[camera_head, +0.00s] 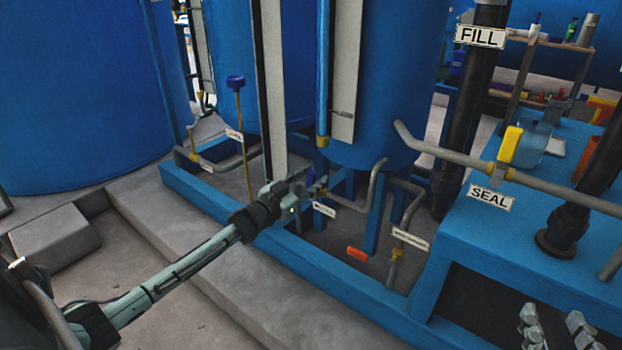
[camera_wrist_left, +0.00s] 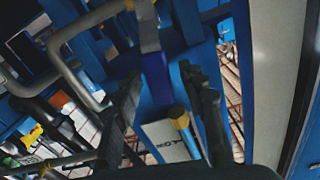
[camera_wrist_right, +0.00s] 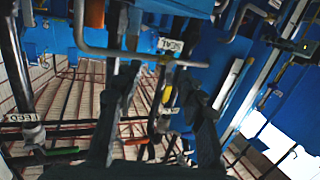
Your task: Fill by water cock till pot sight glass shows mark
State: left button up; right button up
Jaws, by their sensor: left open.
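The pot is a blue tank (camera_head: 385,80) with a pale scale strip (camera_head: 343,90) and a small pointer (camera_head: 342,113). Beside the strip stands a blue tube with a brass lower end (camera_head: 322,142), which looks like the sight glass; I cannot make out a level or mark. My left gripper (camera_head: 309,184) is open at the water cock, by the label (camera_head: 323,208). In the left wrist view a blue handle (camera_wrist_left: 157,78) lies between the open fingers, with a brass fitting (camera_wrist_left: 180,122) below; contact is unclear. My right gripper (camera_wrist_right: 155,78) is open and empty, seen only in its wrist view.
A grey pipe with a yellow handle (camera_head: 510,144) and a SEAL label (camera_head: 491,198) crosses at right. A black pipe carries a FILL label (camera_head: 480,36). An orange handle (camera_head: 358,254) lies low near the blue frame rail (camera_head: 300,270).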

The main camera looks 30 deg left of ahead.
pick_arm(q)
jog(key=shift+c, duration=0.6)
grip_shut()
jog(key=shift+a+r+n+p, duration=0.1)
jog(key=shift+a+n+p, duration=0.75)
jog(key=shift+p, duration=0.25)
jog(key=shift+n, duration=0.25)
pick_arm(e)
jog(key=s+d+f+g+h, duration=0.3)
jog(key=d+f+g, duration=0.2)
jog(key=f, duration=0.5)
jog(key=shift+d+m, duration=0.3)
jog(key=shift+d, duration=0.65)
pick_arm(q)
jog(key=shift+o, duration=0.6)
grip_release()
